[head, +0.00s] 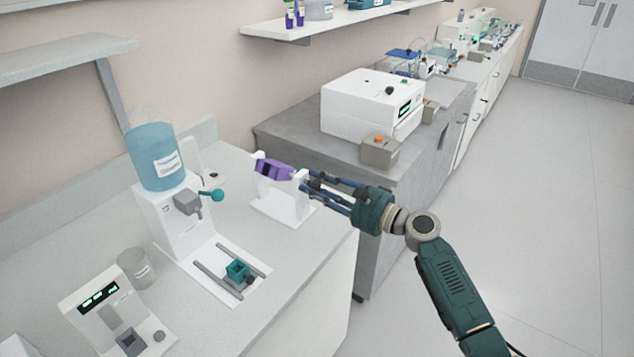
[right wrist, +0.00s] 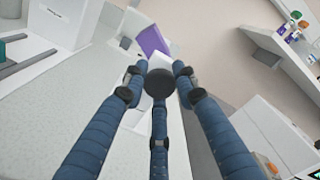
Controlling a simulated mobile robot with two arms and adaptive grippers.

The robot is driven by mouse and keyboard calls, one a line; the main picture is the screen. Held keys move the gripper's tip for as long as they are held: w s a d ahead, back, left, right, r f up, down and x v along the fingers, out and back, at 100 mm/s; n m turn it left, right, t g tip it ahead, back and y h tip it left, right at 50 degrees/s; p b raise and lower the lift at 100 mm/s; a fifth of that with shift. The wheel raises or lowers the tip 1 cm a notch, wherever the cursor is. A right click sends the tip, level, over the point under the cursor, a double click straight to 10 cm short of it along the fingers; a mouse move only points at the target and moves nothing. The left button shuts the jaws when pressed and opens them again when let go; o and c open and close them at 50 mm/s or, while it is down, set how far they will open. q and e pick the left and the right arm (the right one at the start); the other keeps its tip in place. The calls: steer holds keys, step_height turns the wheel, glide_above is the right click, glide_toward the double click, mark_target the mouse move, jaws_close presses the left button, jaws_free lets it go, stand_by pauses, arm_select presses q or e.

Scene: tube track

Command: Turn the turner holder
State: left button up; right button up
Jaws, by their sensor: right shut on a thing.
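The turner is a white stand (head: 282,207) on the bench, with two uprights and a purple holder (head: 272,169) between them. The purple holder also shows in the right wrist view (right wrist: 152,42), just beyond the fingertips. My right gripper (head: 305,181) reaches in from the right, at the turner's right end. Its blue fingers (right wrist: 158,78) are closed in on that end. The fingers hide the exact contact. My left gripper is in neither view.
A white dispenser with a blue tank (head: 155,158) stands left of the turner. In front of it is a small teal block (head: 238,270) between two rails. A white machine (head: 372,105) and a beige box (head: 380,153) sit on the grey bench behind. Open floor lies to the right.

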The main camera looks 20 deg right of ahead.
steer(key=shift+r+m+p, duration=0.15)
steer(key=shift+m+p, duration=0.5)
steer(key=shift+m, duration=0.35)
steer(key=shift+r+m+p, duration=0.1)
steer(key=shift+m+p, duration=0.55)
steer(key=shift+m, duration=0.35)
steer(key=shift+m+p, duration=0.55)
steer(key=shift+m, duration=0.25)
steer(key=shift+f+m, duration=0.1)
steer(key=shift+m, duration=0.3)
steer(key=o, duration=0.9)
steer(key=shift+c, duration=0.2)
steer(key=shift+o, duration=1.2)
steer(key=shift+w+a+f, duration=0.1)
steer(key=shift+a+f, duration=0.05)
steer(key=shift+s+d, duration=0.25)
steer(key=v, duration=1.1)
steer(key=shift+s, duration=0.15)
